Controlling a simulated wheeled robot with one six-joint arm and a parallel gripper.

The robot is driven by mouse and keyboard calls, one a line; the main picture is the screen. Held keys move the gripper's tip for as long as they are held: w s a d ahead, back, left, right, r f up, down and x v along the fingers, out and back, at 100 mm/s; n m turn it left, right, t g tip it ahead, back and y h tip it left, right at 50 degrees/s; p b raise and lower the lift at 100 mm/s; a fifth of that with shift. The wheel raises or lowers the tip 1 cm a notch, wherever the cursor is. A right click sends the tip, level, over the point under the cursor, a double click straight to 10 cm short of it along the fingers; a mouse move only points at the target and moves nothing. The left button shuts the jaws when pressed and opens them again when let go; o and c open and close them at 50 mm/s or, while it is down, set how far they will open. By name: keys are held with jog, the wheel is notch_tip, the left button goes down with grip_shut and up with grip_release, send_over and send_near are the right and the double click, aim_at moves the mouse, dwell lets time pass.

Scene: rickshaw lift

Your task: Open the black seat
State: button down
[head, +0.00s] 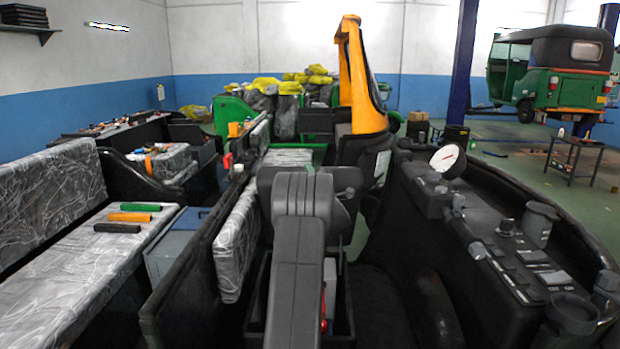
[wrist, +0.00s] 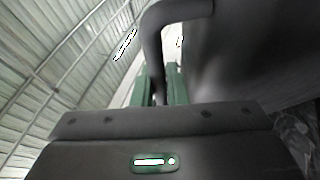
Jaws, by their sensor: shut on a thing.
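In the wrist view, my gripper (wrist: 160,88) has green fingers shut on a dark curved bar (wrist: 153,40). The bar bends right and joins a broad, smooth dark surface (wrist: 250,50), which looks like the black seat. In the head view, my grey arm stands in the middle and hides the gripper and the bar. A dark padded shape (head: 346,180), likely the black seat, shows on both sides of my arm, above a black box-like opening. How far it is tilted is hard to tell.
A grey patterned bench (head: 75,270) with orange, green and black grips stands at left. A black console (head: 500,260) with a round gauge (head: 447,158) curves along the right. A yellow rickshaw frame (head: 362,90) rises ahead.

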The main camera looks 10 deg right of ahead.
jog(key=shift+s+a+f+b, duration=0.15)
jog(key=shift+s+f+b, duration=0.45)
jog(key=shift+s+b, duration=0.2)
jog(key=c, duration=1.7)
grip_release()
jog(key=b+v, duration=0.2)
jog(key=v, duration=1.1)
jog(key=shift+s+f+b, duration=0.2)
jog(key=shift+s+b, duration=0.1)
